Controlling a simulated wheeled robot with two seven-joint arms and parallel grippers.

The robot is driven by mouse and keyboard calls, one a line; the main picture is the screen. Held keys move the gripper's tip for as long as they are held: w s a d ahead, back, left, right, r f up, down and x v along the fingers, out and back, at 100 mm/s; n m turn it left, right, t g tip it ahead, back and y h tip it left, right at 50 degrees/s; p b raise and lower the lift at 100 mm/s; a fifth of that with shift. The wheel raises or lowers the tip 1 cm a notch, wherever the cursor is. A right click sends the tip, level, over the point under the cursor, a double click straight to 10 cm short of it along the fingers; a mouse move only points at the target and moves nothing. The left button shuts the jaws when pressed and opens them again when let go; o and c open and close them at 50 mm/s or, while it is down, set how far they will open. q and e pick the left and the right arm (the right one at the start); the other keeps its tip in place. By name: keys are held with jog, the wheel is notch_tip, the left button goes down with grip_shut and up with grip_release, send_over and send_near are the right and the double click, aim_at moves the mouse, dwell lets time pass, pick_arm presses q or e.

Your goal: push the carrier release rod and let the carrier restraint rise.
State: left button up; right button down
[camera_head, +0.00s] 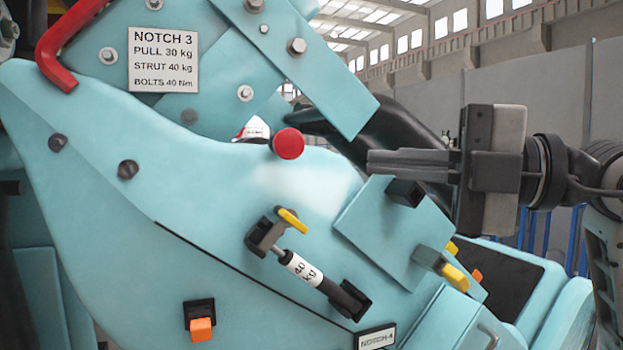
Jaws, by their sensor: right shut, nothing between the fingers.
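The carrier is a large teal body (110,215) filling most of the view. A red round knob (288,143) stands out at its upper middle. A short bar with a yellow end (454,277) sticks out at its lower right; I cannot tell for certain which part is the release rod. A black curved part (400,130), perhaps the restraint, runs behind the teal arm and is partly hidden by my gripper. My right gripper (370,163) comes in from the right, shut and empty, its fingertips pointing left, to the right of the red knob. My left gripper is not in view.
A red bent handle (62,45) and a NOTCH 3 plate (163,59) are at upper left. A strut marked 40 kg (302,267) and an orange tab (201,329) sit lower. A black block (405,192) lies just below my right gripper.

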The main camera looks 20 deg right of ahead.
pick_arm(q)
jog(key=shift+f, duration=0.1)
pick_arm(e)
jog(key=shift+s+d+r+m+t+h, duration=0.2)
jog(key=shift+d+r+m+t+h, duration=0.15)
jog(key=shift+d+t+h, duration=0.15)
jog(key=shift+s+d+r+m+t+h, duration=0.25)
jog(key=shift+d+m+t+h, duration=0.15)
jog(key=shift+d, duration=0.1)
jog(key=shift+w, duration=0.1)
jog(key=p, duration=0.3)
send_near(281, 146)
jog(key=a, duration=0.4)
jog(key=w, duration=0.3)
jog(key=shift+w, duration=0.4)
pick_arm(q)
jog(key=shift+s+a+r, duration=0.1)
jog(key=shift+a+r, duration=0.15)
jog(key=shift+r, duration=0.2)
pick_arm(e)
jog(key=shift+w, duration=0.15)
